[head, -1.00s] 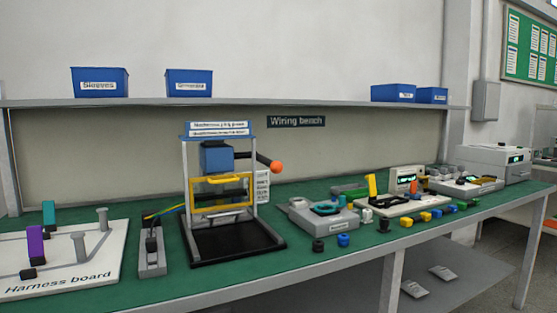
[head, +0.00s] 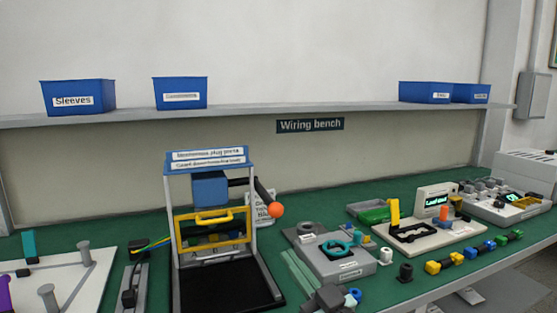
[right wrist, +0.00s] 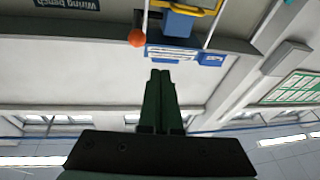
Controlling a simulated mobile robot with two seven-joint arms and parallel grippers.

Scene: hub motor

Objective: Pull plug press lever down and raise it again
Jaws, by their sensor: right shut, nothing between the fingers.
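The plug press (head: 210,158) stands on the bench left of centre in the head view, with a blue block (head: 210,188) between its posts and a yellow guard (head: 213,217) below. Its dark lever (head: 264,191) slopes down to the right and ends in an orange ball (head: 276,210). My right gripper (head: 288,256) has green fingers shut together and empty, below and slightly right of the ball. In the right wrist view the fingers (right wrist: 160,75) point toward the upside-down press, with the ball (right wrist: 137,37) beyond their tips, apart from them. My left gripper is out of view.
A grey fixture (head: 340,262) with a teal ring stands right of the press. Several small coloured connectors lie along the front edge. The harness board (head: 75,290) is at the left. Blue bins (head: 78,97) sit on the shelf above.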

